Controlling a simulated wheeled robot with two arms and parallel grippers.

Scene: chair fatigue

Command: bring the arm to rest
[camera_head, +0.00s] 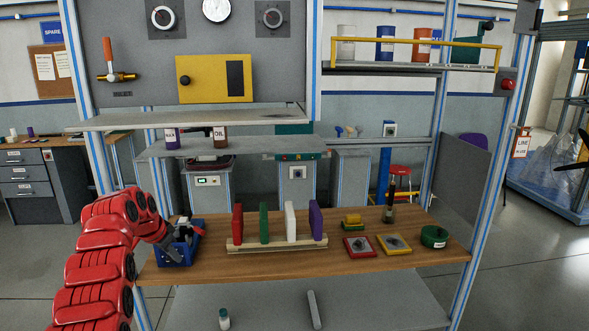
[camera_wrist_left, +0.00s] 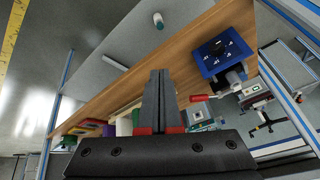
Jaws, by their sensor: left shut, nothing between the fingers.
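My left arm (camera_head: 100,262), red and jointed, comes in from the left and bends over the left end of the workbench's wooden top (camera_head: 355,262). My left gripper (camera_head: 192,230) is at the blue box (camera_head: 173,256), which it partly overlaps in the head view; I cannot tell whether they touch. In the left wrist view its two grey fingers (camera_wrist_left: 157,88) are together with nothing between them. The blue box (camera_wrist_left: 222,52) is to the right of the fingers there, apart from them in the picture. My right gripper is not in view.
A wooden rack (camera_head: 275,246) holds several upright coloured plates mid-bench. Red (camera_head: 359,247) and yellow (camera_head: 394,244) square pieces and a green round piece (camera_head: 434,237) lie to the right. A small bottle (camera_head: 224,319) stands on the lower shelf.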

